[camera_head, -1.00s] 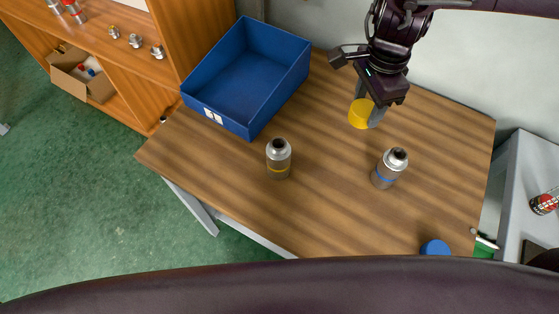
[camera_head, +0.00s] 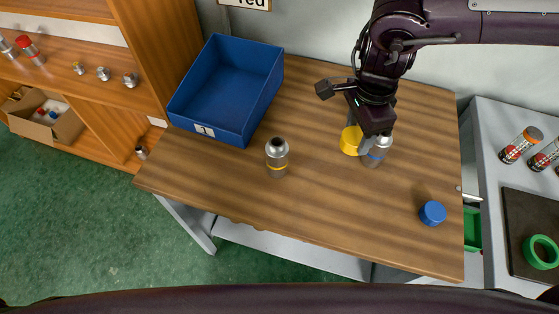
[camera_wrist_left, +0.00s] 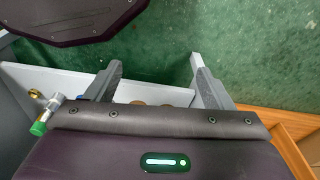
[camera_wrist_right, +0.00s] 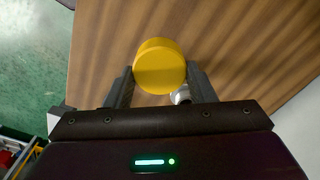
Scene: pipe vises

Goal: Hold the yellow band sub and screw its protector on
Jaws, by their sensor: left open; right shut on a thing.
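The yellow band sub (camera_head: 277,157), a grey cylinder with a narrow dark-topped neck and a yellow ring, stands upright on the wooden table. My right gripper (camera_head: 362,138) is shut on the yellow protector (camera_head: 350,141), to the right of that sub and apart from it. In the right wrist view the round yellow protector (camera_wrist_right: 160,66) sits between the fingers. My left gripper (camera_wrist_left: 154,64) shows only in its wrist view, open and empty over green floor and a pale edge.
A blue-band sub (camera_head: 376,155) stands close by my right gripper, partly hidden by it. A blue cap (camera_head: 432,213) lies near the table's right end. A blue bin (camera_head: 177,116) stands at the back left. The table front is clear.

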